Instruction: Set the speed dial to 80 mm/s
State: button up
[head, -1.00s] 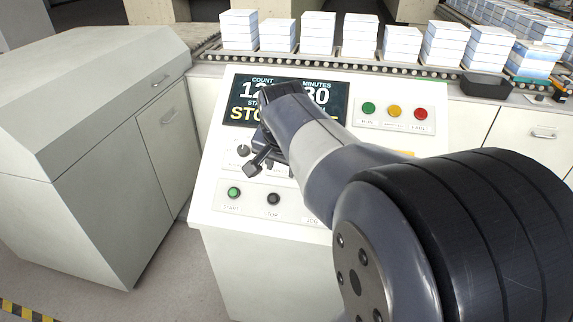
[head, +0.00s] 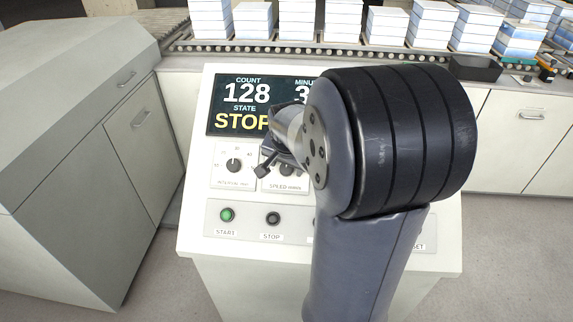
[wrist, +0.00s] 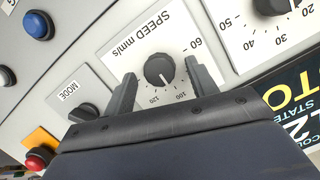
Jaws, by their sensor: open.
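The speed dial is a black round knob (wrist: 159,71) on a white plate marked "SPEED mm/s" in the wrist view. The scale figures 60, 100 and 120 show. A small light mark on the knob faces the 100–120 side, but I cannot read it exactly. In the head view the speed dial (head: 287,171) is partly covered by my gripper. My gripper (wrist: 160,69) is open, with one finger on each side of the knob in the wrist view. A gap shows between knob and fingers. I cannot tell how far the fingertips are from the panel.
An interval dial (head: 234,166) sits left of the speed dial. Start (head: 227,215) and stop (head: 273,218) buttons are below. The screen (head: 240,105) reads count 128 and "STOP". The wrist view also shows a mode knob (wrist: 83,113), a red button (wrist: 40,158) and a blue button (wrist: 38,25).

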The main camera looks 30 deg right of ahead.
jog(key=shift+w+d+f, duration=0.1)
jog(key=shift+w+f, duration=0.05)
jog(key=shift+f, duration=0.2)
jog(key=c, duration=1)
jog(key=n, duration=0.4)
jog(key=shift+g+h+b, duration=0.3)
jog(key=shift+g, duration=0.1)
jog(key=shift+w+n+h, duration=0.1)
jog(key=shift+n+h, duration=0.4)
jog(key=shift+n, duration=1.6)
jog(key=shift+a, duration=0.2)
